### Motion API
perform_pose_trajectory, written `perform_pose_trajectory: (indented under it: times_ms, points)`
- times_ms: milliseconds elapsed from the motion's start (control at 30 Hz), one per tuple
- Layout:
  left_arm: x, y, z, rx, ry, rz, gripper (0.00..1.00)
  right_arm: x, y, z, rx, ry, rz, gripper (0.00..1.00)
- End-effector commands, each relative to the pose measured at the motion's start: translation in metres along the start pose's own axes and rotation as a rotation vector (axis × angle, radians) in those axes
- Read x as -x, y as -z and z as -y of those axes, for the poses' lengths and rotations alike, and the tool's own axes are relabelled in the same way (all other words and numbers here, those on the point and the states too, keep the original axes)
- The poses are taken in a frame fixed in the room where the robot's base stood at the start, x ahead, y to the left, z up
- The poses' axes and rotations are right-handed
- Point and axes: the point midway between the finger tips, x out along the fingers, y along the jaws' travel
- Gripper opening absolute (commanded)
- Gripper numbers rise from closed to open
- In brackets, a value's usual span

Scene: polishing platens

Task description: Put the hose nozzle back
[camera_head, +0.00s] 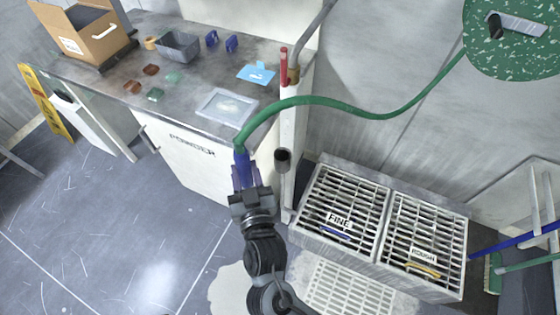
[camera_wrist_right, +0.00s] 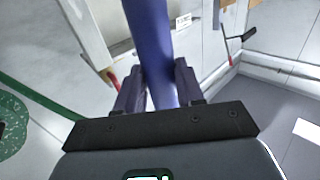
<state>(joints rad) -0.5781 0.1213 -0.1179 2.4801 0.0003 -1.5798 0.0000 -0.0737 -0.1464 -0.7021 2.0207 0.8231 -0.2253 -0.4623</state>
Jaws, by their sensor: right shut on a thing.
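The hose nozzle (camera_head: 241,162) is blue and sits at the end of a green hose (camera_head: 345,104). My right gripper (camera_head: 245,182) is shut on it, in front of the white powder cabinet. In the right wrist view the blue nozzle (camera_wrist_right: 150,40) runs up from between the fingers of my right gripper (camera_wrist_right: 158,88). A dark, open cup-like holder (camera_head: 283,158) is fixed to the white post just right of the nozzle, and I see nothing in it. The nozzle is apart from this holder. My left gripper is not in view.
The counter (camera_head: 185,85) holds a cardboard box (camera_head: 92,40), a grey bin (camera_head: 178,47) and several small blocks. Grated basins labelled FINE (camera_head: 338,215) and ROUGH (camera_head: 425,250) stand right of the post. A yellow floor sign (camera_head: 45,105) stands left. The floor left of my arm is clear.

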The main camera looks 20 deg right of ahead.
Motion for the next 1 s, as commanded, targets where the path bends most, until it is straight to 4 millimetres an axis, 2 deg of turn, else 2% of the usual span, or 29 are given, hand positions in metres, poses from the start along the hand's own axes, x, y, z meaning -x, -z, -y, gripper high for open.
perform_pose_trajectory:
  times_ms: [167,267,700,933,967,1000]
  points:
    - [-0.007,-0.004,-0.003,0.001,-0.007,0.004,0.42,-0.007,-0.010,-0.006,0.004,0.000,-0.003,0.00]
    - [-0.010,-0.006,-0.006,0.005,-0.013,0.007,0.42,-0.022,-0.010,-0.019,0.005,0.000,-0.006,0.00]
    - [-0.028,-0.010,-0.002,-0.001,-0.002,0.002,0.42,-0.109,-0.009,-0.094,0.006,-0.002,-0.005,0.00]
    - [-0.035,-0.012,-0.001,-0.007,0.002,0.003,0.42,-0.145,-0.009,-0.124,0.004,-0.001,-0.004,0.00]
    - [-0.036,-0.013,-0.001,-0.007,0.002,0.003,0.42,-0.147,-0.012,-0.127,0.005,-0.001,-0.002,0.00]
    - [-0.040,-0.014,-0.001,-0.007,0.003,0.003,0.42,-0.145,-0.025,-0.124,0.003,0.001,0.003,0.00]
